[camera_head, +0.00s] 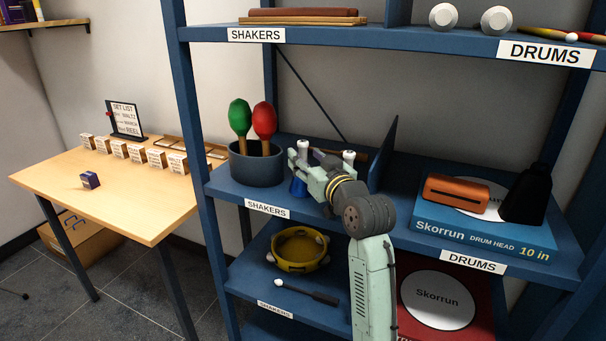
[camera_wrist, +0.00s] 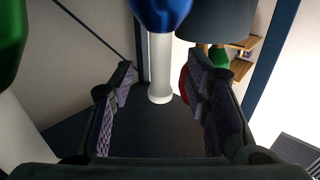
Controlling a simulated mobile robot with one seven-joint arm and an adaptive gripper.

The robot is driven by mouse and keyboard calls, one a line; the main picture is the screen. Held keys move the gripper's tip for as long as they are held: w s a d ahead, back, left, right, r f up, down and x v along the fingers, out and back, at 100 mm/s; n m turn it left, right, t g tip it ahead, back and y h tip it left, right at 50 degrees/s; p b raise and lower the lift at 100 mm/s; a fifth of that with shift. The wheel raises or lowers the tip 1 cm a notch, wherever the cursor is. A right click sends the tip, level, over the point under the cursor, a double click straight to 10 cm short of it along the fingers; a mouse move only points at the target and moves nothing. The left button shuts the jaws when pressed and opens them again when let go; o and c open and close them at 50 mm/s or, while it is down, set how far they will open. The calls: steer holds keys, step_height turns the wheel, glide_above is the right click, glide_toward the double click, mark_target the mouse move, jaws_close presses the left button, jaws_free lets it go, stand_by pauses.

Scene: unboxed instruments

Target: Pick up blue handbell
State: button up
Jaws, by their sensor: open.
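The blue handbell (camera_head: 298,188) stands on the middle shelf, mostly hidden behind my gripper (camera_head: 306,166). In the wrist view, which appears upside down, its blue bell (camera_wrist: 160,12) is at the top and its white handle (camera_wrist: 160,75) points down the picture. My gripper (camera_wrist: 161,71) is open, with one finger on each side of the white handle. I see gaps between handle and fingers, so the handle is not clamped.
A green rounded object (camera_wrist: 10,40) is at the wrist view's left edge. A dark pot (camera_head: 256,168) with green and red maracas stands left of my gripper. A blue upright divider (camera_head: 383,155) is to the right. A drum head box (camera_head: 480,232) lies beyond it.

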steer(key=shift+x, duration=1.25)
steer(key=shift+c, duration=0.6)
jaws_close()
